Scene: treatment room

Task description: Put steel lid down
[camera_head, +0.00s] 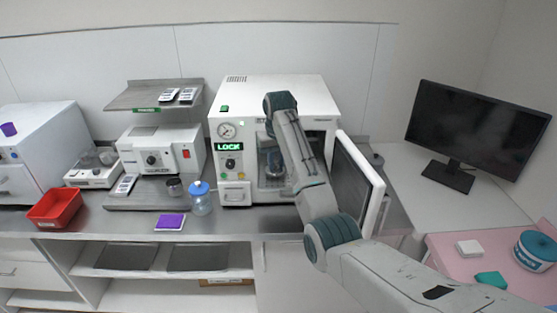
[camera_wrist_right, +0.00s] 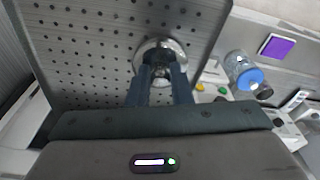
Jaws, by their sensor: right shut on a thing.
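The steel lid (camera_wrist_right: 154,48) is a shiny round piece in the right wrist view, between and just beyond my fingertips. My right gripper (camera_wrist_right: 161,78) is shut on it, over a perforated metal tray (camera_wrist_right: 90,55). Whether the lid touches the tray I cannot tell. In the head view my right arm reaches over into the open chamber of the white steriliser (camera_head: 275,92), and its gripper (camera_head: 273,168) is at the chamber opening, partly hidden. My left gripper is not in view.
The steriliser's open door (camera_head: 357,180) stands right of my forearm, close to it. A blue-topped jar (camera_head: 201,202), a purple pad (camera_head: 170,222) and a red bin (camera_head: 55,207) are on the counter to the left. A monitor (camera_head: 475,130) stands at right.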

